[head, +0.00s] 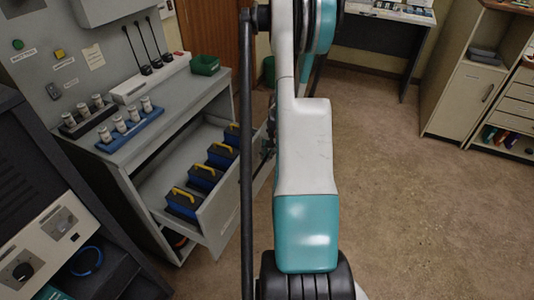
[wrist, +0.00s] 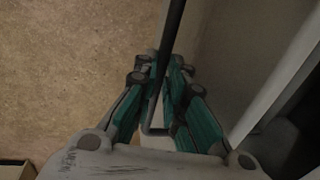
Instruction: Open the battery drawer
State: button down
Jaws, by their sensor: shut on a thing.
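The battery drawer (head: 226,208) is pulled well out of the grey console at the left in the head view. Several dark blue batteries (head: 184,204) with yellow handles stand in a row inside it. In the wrist view my gripper (wrist: 162,66) is shut on the drawer's dark bar handle (wrist: 173,28), with teal fingers on both sides of it. The drawer's front panel (wrist: 222,60) shows right of the fingers. In the head view my arm hides the handle and most of the gripper.
The console top (head: 182,100) carries a blue rack (head: 130,133) of white-capped bottles, a white charger strip with black radios, and a green bin (head: 205,65). A dark cabinet stands near left. The brown floor (head: 390,170) to the right is clear.

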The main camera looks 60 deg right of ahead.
jog(key=c, duration=1.7)
grip_release()
jog(key=shift+o, duration=0.2)
jog(key=shift+r, duration=0.1)
notch_tip(320, 180, up, 12)
jog(key=s, duration=0.2)
jog(key=shift+s+d+f, duration=0.15)
jog(key=shift+f, duration=0.05)
